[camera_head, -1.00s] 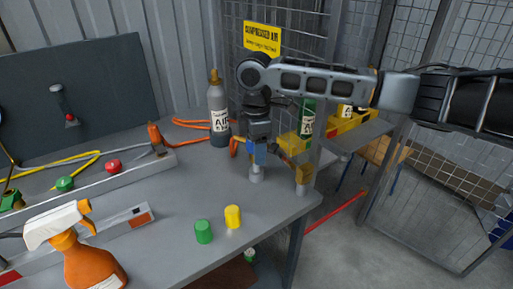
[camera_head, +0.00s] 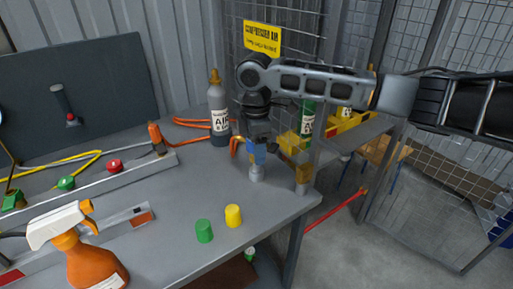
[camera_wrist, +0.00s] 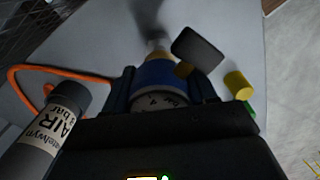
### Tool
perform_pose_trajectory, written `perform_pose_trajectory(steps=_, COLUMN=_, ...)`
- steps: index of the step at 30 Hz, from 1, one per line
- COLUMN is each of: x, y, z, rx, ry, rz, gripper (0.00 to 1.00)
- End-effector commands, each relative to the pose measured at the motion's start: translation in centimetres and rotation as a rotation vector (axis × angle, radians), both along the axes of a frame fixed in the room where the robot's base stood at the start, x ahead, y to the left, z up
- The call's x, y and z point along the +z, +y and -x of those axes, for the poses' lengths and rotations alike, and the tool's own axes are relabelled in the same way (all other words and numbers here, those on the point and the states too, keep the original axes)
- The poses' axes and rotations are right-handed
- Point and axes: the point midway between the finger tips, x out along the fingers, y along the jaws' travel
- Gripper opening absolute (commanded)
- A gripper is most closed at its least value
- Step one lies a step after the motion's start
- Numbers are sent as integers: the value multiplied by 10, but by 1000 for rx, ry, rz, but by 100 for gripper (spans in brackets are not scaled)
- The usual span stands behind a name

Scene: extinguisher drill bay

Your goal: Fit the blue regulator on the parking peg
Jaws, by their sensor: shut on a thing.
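My gripper (camera_head: 258,140) points down at the table's far right corner and is shut on the blue regulator (camera_head: 259,153). In the wrist view the blue regulator (camera_wrist: 160,74) sits between the two dark fingers, with a printed pale face towards the camera. A short grey peg (camera_head: 256,174) stands upright directly under the regulator in the head view. The regulator's lower end is at or just above the peg top; I cannot tell whether they touch. A second grey post (camera_head: 303,182) to the right has a yellow-brown part (camera_head: 299,168) on it.
A grey AIR bottle (camera_head: 219,118) stands behind left, with an orange hose beside it. Green (camera_head: 204,231) and yellow (camera_head: 233,216) caps stand on the table (camera_head: 185,200) in front. An orange spray bottle (camera_head: 92,265) is at front left. A mesh fence stands behind.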

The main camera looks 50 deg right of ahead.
Motion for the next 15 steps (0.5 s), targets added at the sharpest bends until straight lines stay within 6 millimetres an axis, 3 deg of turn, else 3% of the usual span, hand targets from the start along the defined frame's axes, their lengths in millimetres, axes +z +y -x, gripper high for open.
perform_pose_trajectory(steps=15, x=-11, y=0, z=0, rx=0, ry=-1, rz=-1, gripper=20)
